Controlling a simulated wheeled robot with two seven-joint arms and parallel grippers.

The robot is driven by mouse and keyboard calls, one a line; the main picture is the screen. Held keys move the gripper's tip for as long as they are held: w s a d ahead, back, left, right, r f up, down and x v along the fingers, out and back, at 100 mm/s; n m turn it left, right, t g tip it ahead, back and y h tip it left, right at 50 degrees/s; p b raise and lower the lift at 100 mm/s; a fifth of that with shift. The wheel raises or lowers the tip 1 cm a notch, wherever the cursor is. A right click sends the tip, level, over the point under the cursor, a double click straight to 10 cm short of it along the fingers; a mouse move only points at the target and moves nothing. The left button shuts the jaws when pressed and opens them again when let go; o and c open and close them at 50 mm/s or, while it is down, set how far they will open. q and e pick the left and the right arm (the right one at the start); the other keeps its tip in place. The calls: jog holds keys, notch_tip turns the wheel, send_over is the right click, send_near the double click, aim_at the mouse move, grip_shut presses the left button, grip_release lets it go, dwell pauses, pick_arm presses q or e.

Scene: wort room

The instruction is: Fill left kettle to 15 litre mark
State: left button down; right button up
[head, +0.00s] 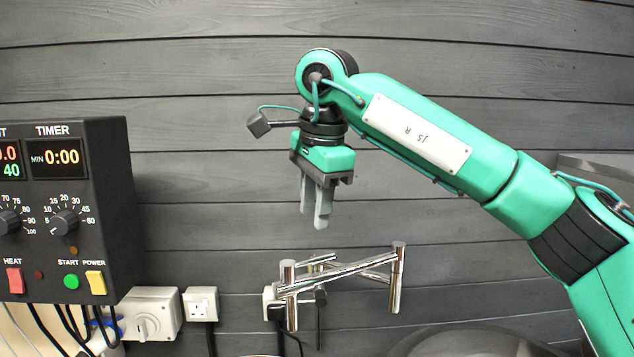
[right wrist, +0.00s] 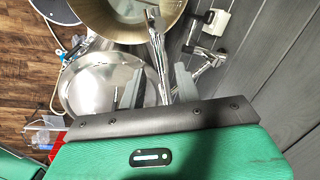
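The chrome folding tap (head: 340,275) is on the grey wall, its arms folded in a zigzag. My right gripper (head: 316,222) hangs above the tap, fingers down, with a visible gap to it. In the right wrist view the fingers (right wrist: 157,92) stand apart and empty, with the chrome spout (right wrist: 156,45) seen between and beyond them. An open round kettle with a brass-toned inside (right wrist: 118,22) is at the top of that view, probably the left kettle. Its level marks and any water cannot be made out. My left gripper is not in view.
A black control box (head: 100,140) with timer reading 0:00 hangs at the left. Sockets (head: 201,304) and cables are below it. A shiny steel rounded vessel (head: 470,343) is at the bottom right, likely the one also in the right wrist view (right wrist: 85,88).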

aim_at(310, 260)
jog(key=f+p, duration=0.1)
jog(key=f, duration=0.2)
jog(key=w+f+p, duration=0.1)
jog(key=f, duration=0.1)
jog(key=w+f+p, duration=0.1)
jog(key=f, duration=0.2)
jog(key=shift+a+f, duration=0.3)
jog(key=shift+w+f, duration=0.1)
jog(key=shift+f, duration=0.55)
jog(key=shift+a, duration=0.1)
grip_shut()
jog(key=shift+s+f+m+b, duration=0.1)
jog(key=shift+s+m+b, duration=0.1)
jog(key=shift+m+b, duration=0.3)
jog(key=m+b, duration=0.1)
jog(key=s+m+b, duration=0.1)
jog(key=m, duration=0.1)
jog(key=shift+h, duration=0.4)
jog(key=shift+s+m+h+b, duration=0.15)
jog(key=shift+s+m+b, duration=0.25)
jog(key=shift+m, duration=0.55)
jog(key=shift+s+m+h+b, duration=0.25)
jog(key=shift+m+b, duration=0.3)
jog(key=shift+m, duration=0.35)
jog(key=shift+s+m+h+b, duration=0.1)
jog(key=shift+s+m+b, duration=0.3)
jog(key=shift+m, duration=0.55)
jog(key=shift+w, duration=0.1)
